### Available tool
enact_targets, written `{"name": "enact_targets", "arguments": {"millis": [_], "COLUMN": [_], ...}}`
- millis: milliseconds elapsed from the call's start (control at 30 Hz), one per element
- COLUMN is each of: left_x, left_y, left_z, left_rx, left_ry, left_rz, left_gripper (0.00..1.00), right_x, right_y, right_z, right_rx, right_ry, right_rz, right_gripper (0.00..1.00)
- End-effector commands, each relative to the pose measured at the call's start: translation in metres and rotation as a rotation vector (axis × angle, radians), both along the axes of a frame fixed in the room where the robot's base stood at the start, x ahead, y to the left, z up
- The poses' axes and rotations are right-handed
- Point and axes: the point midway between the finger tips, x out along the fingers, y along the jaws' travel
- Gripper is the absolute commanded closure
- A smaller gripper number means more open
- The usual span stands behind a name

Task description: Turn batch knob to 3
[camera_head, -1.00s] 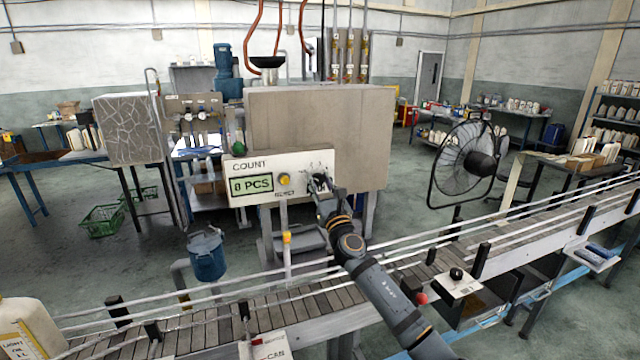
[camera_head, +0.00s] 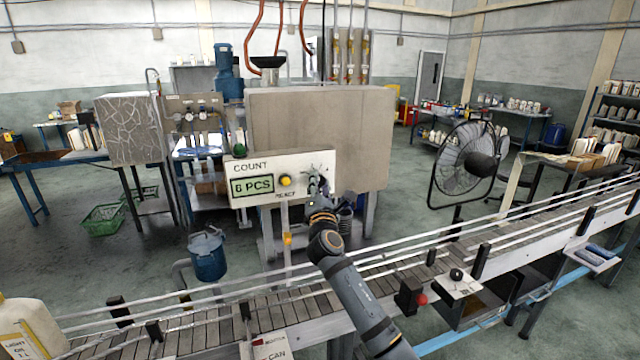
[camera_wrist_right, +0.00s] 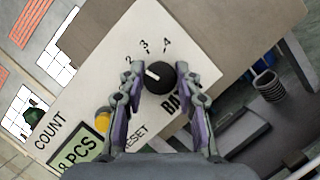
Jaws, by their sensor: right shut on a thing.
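The batch knob (camera_wrist_right: 160,80) is a round black knob with a white pointer line, on the white count panel (camera_head: 240,198). In the right wrist view its pointer aims between the 2 and the 3, and the 4 lies further round. My right gripper (camera_head: 318,184) is at the right end of the panel. In the wrist view the fingers of my right gripper (camera_wrist_right: 160,70) are closed on both sides of the knob. In the head view the gripper hides most of the knob. My left gripper is out of view.
A green display (camera_head: 252,187) and a yellow reset button (camera_head: 285,180) sit left of the knob. A large grey box (camera_head: 350,130) stands behind the panel. The conveyor (camera_head: 210,323) with its rails runs in front, under my right arm. A black fan (camera_head: 466,165) stands to the right.

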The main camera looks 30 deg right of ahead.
Motion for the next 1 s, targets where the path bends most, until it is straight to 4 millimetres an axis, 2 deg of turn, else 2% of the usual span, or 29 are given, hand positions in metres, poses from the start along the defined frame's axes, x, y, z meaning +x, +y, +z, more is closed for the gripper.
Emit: {"name": "enact_targets", "arguments": {"millis": [500,1000], "left_x": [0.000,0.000], "left_y": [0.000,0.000], "left_z": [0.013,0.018], "left_rx": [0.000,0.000], "left_ry": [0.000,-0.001], "left_rz": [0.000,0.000], "left_gripper": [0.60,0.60], "right_x": [0.000,0.000], "right_y": [0.001,0.001], "right_z": [0.002,0.000], "right_rx": [0.415,0.570], "right_ry": [-0.099,-0.134], "right_rz": [-0.001,-0.001], "right_gripper": [0.99,0.99]}}
